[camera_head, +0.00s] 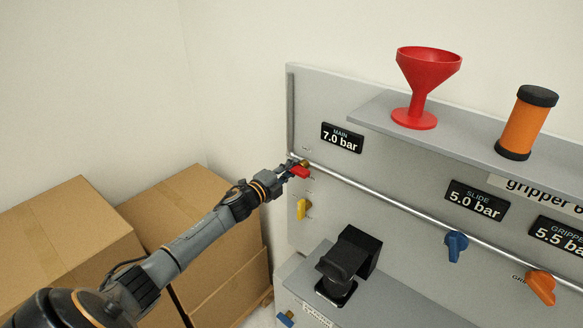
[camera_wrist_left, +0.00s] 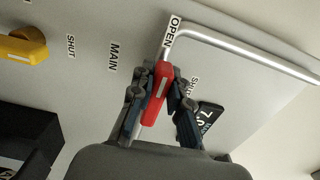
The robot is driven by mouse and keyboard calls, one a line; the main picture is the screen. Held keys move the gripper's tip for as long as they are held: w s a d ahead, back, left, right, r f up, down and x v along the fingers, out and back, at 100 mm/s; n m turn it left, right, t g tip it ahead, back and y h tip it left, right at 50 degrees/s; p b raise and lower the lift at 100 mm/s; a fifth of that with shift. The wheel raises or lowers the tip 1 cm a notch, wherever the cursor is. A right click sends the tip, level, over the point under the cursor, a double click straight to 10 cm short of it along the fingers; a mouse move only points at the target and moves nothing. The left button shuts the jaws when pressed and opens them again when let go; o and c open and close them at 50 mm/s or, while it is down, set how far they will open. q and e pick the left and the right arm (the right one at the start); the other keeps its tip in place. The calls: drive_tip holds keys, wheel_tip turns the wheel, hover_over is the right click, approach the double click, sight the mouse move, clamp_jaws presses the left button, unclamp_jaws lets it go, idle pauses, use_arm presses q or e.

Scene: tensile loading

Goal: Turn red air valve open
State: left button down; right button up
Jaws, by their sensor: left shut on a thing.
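The red air valve handle (camera_head: 300,172) is on the left end of the panel, at the metal pipe below the MAIN 7.0 bar display (camera_head: 342,137). My left gripper (camera_head: 292,171) reaches it from the left and is shut on it. In the left wrist view the red handle (camera_wrist_left: 157,92) stands between the two fingers of the left gripper (camera_wrist_left: 158,100). Its far end points toward the OPEN label (camera_wrist_left: 171,31). The valve body is mostly hidden behind the handle and fingers. My right gripper is not in view.
A yellow valve (camera_head: 303,209) sits just below the red one. A blue valve (camera_head: 455,245) and an orange valve (camera_head: 541,287) are further right. A black device (camera_head: 349,258) stands on the lower ledge. A red funnel (camera_head: 422,85) and an orange cylinder (camera_head: 526,122) stand on the shelf. Cardboard boxes (camera_head: 75,235) are left.

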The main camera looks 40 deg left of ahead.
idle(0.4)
use_arm(q)
drive_tip(key=c, duration=1.3)
unclamp_jaws()
drive_tip(key=shift+a, duration=0.1)
drive_tip(key=s, duration=0.8)
drive_tip(key=s+a, duration=0.1)
drive_tip(key=s, duration=0.3)
